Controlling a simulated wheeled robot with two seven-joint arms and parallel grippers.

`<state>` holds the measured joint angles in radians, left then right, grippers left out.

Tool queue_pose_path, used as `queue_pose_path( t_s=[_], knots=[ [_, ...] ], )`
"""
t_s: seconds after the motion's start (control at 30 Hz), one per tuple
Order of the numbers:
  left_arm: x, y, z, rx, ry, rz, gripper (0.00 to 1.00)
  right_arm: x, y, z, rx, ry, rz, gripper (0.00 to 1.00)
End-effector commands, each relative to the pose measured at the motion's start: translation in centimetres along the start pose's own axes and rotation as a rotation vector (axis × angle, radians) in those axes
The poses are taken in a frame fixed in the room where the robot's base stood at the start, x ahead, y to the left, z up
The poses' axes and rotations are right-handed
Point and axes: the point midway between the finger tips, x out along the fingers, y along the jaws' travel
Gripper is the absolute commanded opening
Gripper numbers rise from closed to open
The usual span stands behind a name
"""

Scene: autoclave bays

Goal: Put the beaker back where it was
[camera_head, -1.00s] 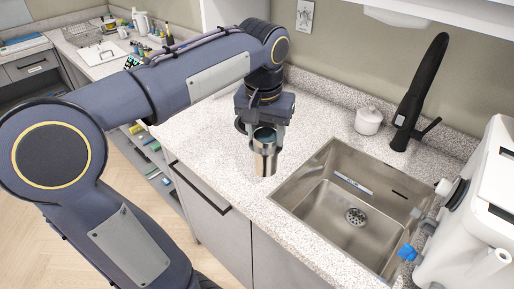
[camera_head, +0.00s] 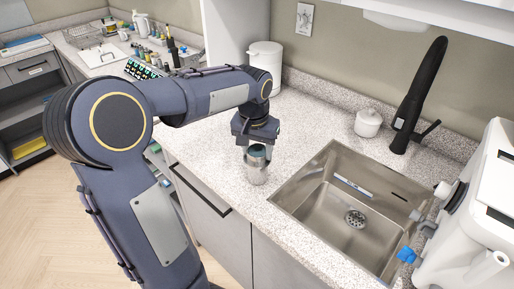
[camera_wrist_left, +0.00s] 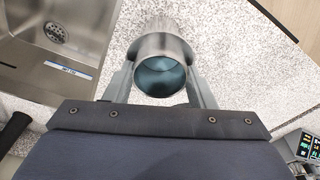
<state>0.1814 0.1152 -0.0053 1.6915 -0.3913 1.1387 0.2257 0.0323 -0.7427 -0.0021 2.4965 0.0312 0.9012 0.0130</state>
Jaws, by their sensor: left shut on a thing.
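The beaker (camera_head: 256,170) is a shiny metal cup, upright at the counter left of the sink. In the left wrist view the beaker (camera_wrist_left: 164,47) sits between the two fingers, its open mouth toward the camera and its inside bluish. My left gripper (camera_head: 256,150) is shut on the beaker near its rim, with the arm above it. The fingers also show in the left wrist view (camera_wrist_left: 160,88). I cannot tell whether the beaker's base touches the speckled counter (camera_head: 225,130). My right gripper is not in view.
A steel sink (camera_head: 300,196) with a black faucet (camera_head: 415,100) lies right of the beaker. A small white lidded jar (camera_head: 368,122) stands behind the sink. A white canister (camera_head: 265,62) stands at the back. A white machine (camera_head: 480,200) is at the right. Counter around the beaker is clear.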

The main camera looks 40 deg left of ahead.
Motion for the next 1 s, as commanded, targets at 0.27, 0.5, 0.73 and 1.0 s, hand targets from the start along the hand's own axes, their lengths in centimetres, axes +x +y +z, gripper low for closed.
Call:
queue_pose_path(
  t_s=[0.27,0.5,0.73,1.0],
  knots=[
    [0.3,0.0,0.0,0.000,0.000,0.000,0.57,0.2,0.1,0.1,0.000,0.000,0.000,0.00],
    [0.3,0.0,0.1,0.000,0.000,0.000,0.72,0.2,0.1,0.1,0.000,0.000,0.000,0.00],
    [-0.3,0.0,-0.1,0.000,0.000,0.000,0.72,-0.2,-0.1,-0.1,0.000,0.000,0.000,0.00],
    [-5.0,0.0,-0.1,0.001,0.006,0.001,0.72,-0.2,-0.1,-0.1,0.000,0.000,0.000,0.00]
  ],
)
